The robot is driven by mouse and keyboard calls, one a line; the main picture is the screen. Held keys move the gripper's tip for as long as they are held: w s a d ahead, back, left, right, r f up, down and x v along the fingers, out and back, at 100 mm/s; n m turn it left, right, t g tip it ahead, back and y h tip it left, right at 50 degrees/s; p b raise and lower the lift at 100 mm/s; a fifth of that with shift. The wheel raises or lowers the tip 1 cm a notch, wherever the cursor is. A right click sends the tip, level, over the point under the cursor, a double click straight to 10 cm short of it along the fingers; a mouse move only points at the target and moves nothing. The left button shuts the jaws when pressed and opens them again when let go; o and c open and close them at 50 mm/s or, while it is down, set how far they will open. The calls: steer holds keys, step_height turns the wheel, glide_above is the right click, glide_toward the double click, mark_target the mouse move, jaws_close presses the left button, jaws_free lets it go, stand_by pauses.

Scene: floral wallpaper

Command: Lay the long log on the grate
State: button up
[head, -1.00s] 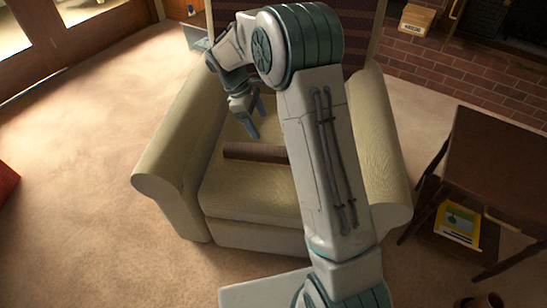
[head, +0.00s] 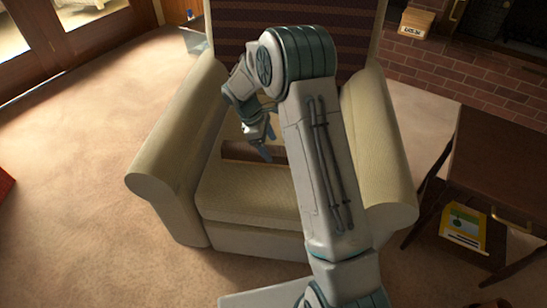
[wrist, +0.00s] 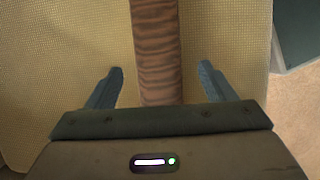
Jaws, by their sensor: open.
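The long log (head: 238,151) lies on the seat of a cream armchair (head: 245,193). It is brown, with ridged bark in the wrist view (wrist: 157,50). My gripper (head: 269,149) is over the seat at the log. In the wrist view my gripper (wrist: 160,80) is open, with one blue finger on each side of the log and a gap on both sides. The log's right part is hidden behind my arm in the head view. The fireplace opening (head: 515,22) is dark at the top right; I cannot make out the grate in it.
The chair's thick arms (head: 172,140) rise on both sides of the seat. A dark wooden side table (head: 500,165) stands at the right, with a yellow magazine (head: 463,227) on its lower shelf. A brick hearth (head: 460,70) holds a small box (head: 416,22).

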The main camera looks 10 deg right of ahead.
mark_target(271, 148)
steer(key=b+x, duration=0.1)
steer(key=x, duration=0.2)
steer(key=shift+w+f, duration=0.1)
steer(key=shift+f, duration=0.1)
steer(key=shift+r, duration=0.1)
steer(key=c, duration=1.5)
steer(key=shift+r, duration=0.15)
steer(key=shift+c, duration=0.8)
